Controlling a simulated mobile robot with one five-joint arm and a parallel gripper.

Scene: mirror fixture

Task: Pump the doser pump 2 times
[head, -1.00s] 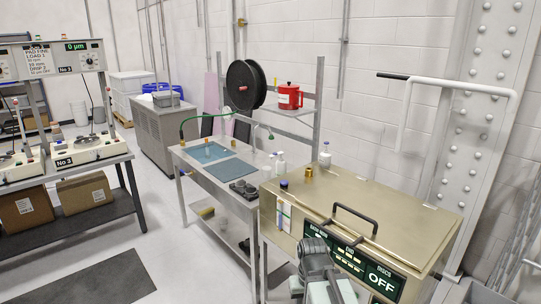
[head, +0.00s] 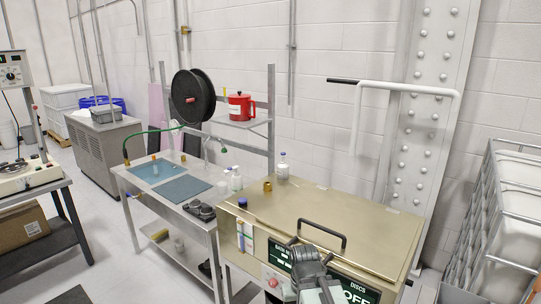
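I cannot tell for sure which item is the doser pump. A small white bottle with a dark blue top (head: 283,166) stands at the back left of the gold cabinet's lid. White dispenser bottles (head: 236,180) stand at the right rear of the steel bench, beside the cabinet. Part of my arm with my gripper (head: 312,285) shows at the bottom edge, in front of the cabinet and apart from these bottles. Its fingertips are not clear, so its opening cannot be told.
The gold cabinet (head: 350,232) has a black handle on its lid and a panel in front. The steel bench (head: 150,197) holds blue mats and dark round parts. A red pot (head: 240,107) and black reel (head: 192,97) sit above. A caged white tank (head: 505,215) stands right.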

